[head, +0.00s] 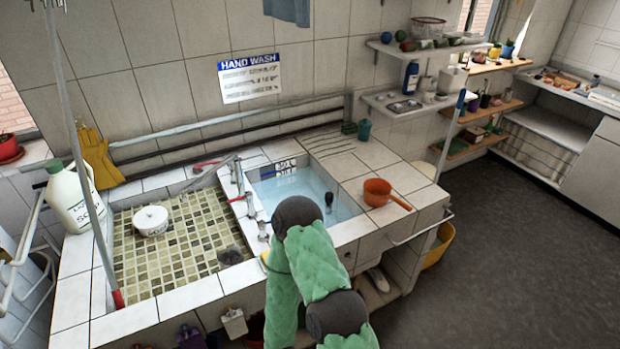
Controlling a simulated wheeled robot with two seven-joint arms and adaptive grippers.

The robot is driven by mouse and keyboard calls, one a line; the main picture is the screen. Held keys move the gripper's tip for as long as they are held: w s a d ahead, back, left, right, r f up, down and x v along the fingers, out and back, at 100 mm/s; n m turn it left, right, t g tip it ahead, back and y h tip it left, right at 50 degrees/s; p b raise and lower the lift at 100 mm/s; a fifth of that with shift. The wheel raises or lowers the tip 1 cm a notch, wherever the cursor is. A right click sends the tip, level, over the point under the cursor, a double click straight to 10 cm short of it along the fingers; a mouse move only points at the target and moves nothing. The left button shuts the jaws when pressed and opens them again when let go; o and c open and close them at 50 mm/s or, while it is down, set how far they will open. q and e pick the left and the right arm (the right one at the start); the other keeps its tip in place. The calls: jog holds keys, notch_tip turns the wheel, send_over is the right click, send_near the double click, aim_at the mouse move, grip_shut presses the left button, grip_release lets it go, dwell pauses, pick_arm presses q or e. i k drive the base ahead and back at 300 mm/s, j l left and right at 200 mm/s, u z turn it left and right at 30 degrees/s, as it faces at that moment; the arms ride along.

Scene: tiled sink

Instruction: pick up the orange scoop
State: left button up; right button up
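The orange scoop (377,192) sits on the white tiled counter (345,167), to the right of the water-filled basin. Its round bowl is on the left and its handle points right and toward the front, near the counter's right edge. One of my arms, green with dark grey joints, rises from the bottom middle in front of the basin, to the left of the scoop and apart from it. No gripper can be made out in the head view, and nothing is seen touching the scoop.
The basin (345,207) holds water and a dark object. A mosaic-floored sink (185,262) on the left holds a white pot (151,221). Taps stand between them. A white jug (74,200) is far left. A yellow bucket (440,243) stands below the counter's right side.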

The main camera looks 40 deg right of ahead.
aim_at(377, 191)
jog(key=l+z, duration=0.15)
jog(key=z, duration=1.8)
